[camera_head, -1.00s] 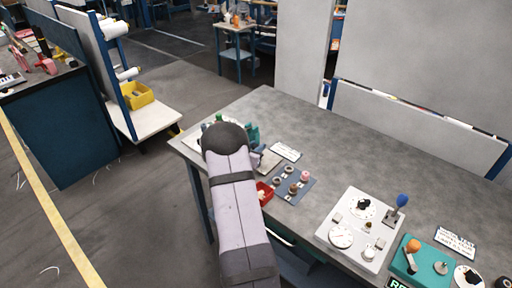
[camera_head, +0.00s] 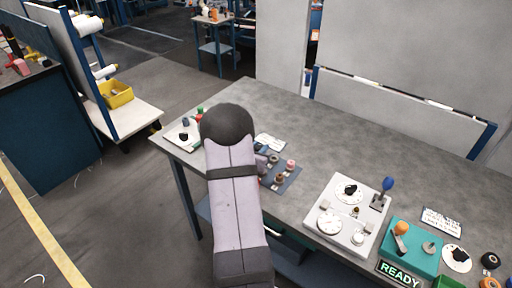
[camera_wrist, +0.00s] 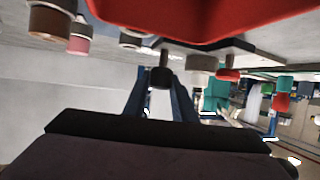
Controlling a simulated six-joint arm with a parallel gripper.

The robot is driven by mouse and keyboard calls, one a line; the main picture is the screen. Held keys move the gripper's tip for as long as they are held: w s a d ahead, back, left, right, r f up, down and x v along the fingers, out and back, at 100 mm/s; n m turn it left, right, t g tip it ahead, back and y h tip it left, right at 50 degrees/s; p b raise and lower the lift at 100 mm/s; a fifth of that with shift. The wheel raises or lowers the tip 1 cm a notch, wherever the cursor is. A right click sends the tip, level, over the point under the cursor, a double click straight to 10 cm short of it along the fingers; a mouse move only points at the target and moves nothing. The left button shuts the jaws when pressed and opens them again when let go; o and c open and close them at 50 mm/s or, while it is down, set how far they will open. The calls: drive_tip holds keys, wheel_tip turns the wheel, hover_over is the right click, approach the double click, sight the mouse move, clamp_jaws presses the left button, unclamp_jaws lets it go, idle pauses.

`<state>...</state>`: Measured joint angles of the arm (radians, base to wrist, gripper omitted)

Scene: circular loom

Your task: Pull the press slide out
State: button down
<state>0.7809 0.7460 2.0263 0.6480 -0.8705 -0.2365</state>
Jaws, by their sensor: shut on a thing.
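In the head view my forearm and its dark rounded joint (camera_head: 228,124) cover the spot behind them at the table's left part. My gripper's fingers do not show in either view, and neither does what lies between them. I cannot pick out the press slide; it may be hidden behind my arm. In the wrist view, which looks upside down, a large red thing (camera_wrist: 205,18) is very close at the top. My own dark arm part fills the bottom.
The grey table (camera_head: 330,145) has a wide clear area at the back. Right of my arm is a blue mat (camera_head: 283,176) with small round parts. Further right are a white panel with dials (camera_head: 346,212) and a teal base (camera_head: 411,249). A white plate (camera_head: 183,135) lies at the left corner.

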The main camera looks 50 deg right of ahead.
drive_tip(key=shift+s+d, duration=0.1)
drive_tip(key=shift+s, duration=0.15)
drive_tip(key=c, duration=1.5)
unclamp_jaws()
drive_tip(key=shift+s, duration=0.1)
drive_tip(key=shift+o, duration=0.2)
drive_tip(key=shift+a, duration=0.2)
drive_tip(key=shift+b+v, duration=0.95)
drive_tip(key=shift+v, duration=2.6)
drive_tip(key=shift+r, duration=0.1)
